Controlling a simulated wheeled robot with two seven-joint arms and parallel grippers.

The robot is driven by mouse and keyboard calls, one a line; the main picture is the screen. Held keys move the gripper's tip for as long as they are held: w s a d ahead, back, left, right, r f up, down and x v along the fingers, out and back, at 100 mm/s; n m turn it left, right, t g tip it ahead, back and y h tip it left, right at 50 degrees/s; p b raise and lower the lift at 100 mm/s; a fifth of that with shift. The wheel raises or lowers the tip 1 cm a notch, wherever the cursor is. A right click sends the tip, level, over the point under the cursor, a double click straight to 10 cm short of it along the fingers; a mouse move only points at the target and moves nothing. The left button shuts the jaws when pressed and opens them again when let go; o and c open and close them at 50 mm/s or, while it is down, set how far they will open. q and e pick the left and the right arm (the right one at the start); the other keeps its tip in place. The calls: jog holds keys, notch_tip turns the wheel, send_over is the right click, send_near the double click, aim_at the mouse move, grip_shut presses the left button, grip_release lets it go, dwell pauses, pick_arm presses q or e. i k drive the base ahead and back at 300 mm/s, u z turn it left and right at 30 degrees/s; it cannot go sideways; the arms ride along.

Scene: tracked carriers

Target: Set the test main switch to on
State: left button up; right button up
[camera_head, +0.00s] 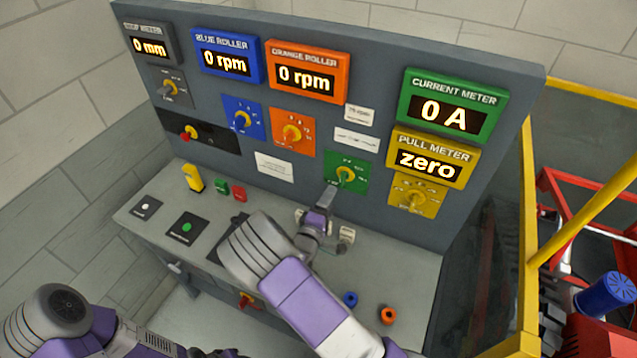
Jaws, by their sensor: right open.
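A grey control console carries several rotary switches, and I cannot read which one is labelled the test main switch. A red-and-yellow switch (190,132) sits on a black plate at the panel's left. Another red-and-yellow switch (248,300) is low on the console's front face, partly hidden by my right arm. A yellow knob on a green plate (345,173) is below the current meter. My right gripper (331,192) is open with its tips close to this knob; I cannot tell whether they touch it. My left arm shows at the bottom left, its gripper out of frame.
The current meter (452,105) reads 0 A and the pull meter (432,157) reads zero. Both roller displays read 0 rpm. Buttons sit on the sloping desk. A yellow rail (530,220) and red framework stand at the right.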

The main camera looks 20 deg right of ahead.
aim_at(244, 301)
jog(key=k, duration=1)
